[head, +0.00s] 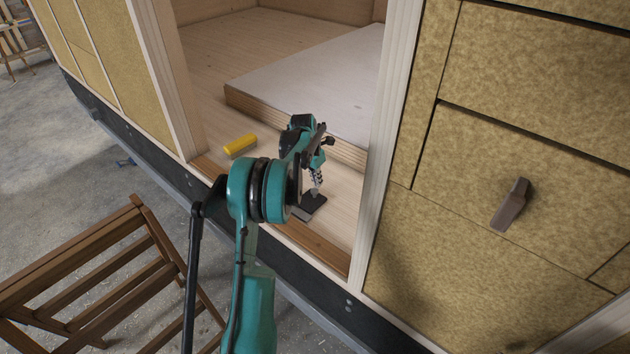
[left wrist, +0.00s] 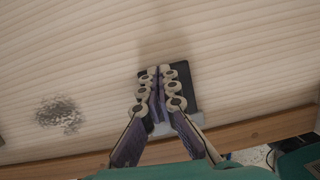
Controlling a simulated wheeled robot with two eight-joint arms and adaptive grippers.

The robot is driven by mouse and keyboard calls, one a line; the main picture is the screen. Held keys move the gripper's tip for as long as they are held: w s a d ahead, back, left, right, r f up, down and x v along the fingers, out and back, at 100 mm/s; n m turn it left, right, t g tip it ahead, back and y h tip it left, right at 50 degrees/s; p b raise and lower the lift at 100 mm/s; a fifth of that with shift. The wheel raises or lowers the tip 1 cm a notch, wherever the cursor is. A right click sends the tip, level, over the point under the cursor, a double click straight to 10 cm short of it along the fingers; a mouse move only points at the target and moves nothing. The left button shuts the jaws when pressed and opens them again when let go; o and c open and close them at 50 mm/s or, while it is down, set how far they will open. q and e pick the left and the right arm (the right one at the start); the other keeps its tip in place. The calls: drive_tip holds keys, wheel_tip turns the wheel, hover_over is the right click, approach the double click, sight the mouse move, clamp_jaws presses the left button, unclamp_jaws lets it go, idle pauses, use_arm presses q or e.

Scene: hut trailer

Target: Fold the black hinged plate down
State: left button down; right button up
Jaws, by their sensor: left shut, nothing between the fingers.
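The black hinged plate (head: 314,204) is at the doorway floor, just inside the wooden sill. It looks flat or nearly flat, with a grey part along its near side. In the left wrist view the black plate (left wrist: 184,74) shows behind the fingers, with the grey strip (left wrist: 187,121) below it. My left gripper (head: 316,191) points down over the plate. Its fingers, also in the left wrist view (left wrist: 160,74), are together and empty. They cover the plate's middle; whether the tips touch it I cannot tell. My right gripper is in neither view.
A yellow block (head: 240,145) lies on the floor left of my arm. A raised white-topped platform (head: 310,65) stands behind. The right door post (head: 385,140) and a panel with a brown handle (head: 510,205) are to the right. A wooden chair (head: 95,275) stands outside at lower left.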

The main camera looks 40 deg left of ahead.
use_arm(q)
drive_tip(key=shift+w+f, duration=0.2)
drive_tip(key=shift+f, duration=0.05)
idle(0.5)
drive_tip(key=v, duration=1.2)
idle(0.3)
